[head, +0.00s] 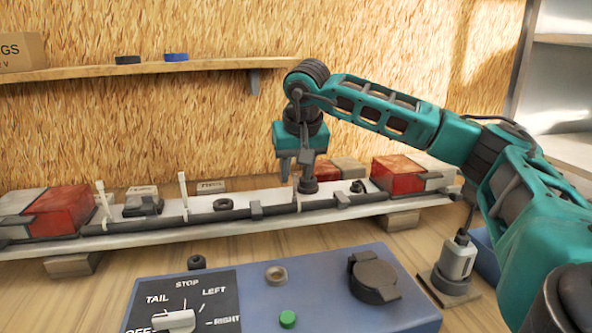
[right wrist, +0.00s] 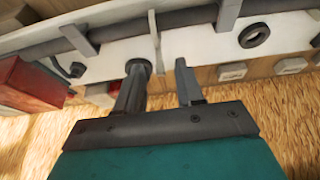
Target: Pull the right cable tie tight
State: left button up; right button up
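A dark cable (head: 230,213) runs along a white trailer rail (head: 160,235). Two pale cable ties stand upright on it, the left tie (head: 102,203) and the middle tie (head: 183,196). The right cable tie (right wrist: 154,32) shows in the right wrist view as a thin pale strip, mostly hidden in the head view by my gripper. My right gripper (head: 298,180) points down over the rail there. In the right wrist view its fingers (right wrist: 162,80) are apart, with the strip in line with the gap; whether it lies between the fingertips I cannot tell. My left gripper is not in view.
Red lamps (head: 62,210) (head: 397,174) sit at both rail ends. A dark ring (right wrist: 138,66) is close by one right fingertip, and another ring (head: 223,204) lies on the rail. A blue control box (head: 250,270) with a dial stands in front. A shelf (head: 130,68) runs behind.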

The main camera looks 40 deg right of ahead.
grip_shut()
dwell(0.3)
dwell(1.1)
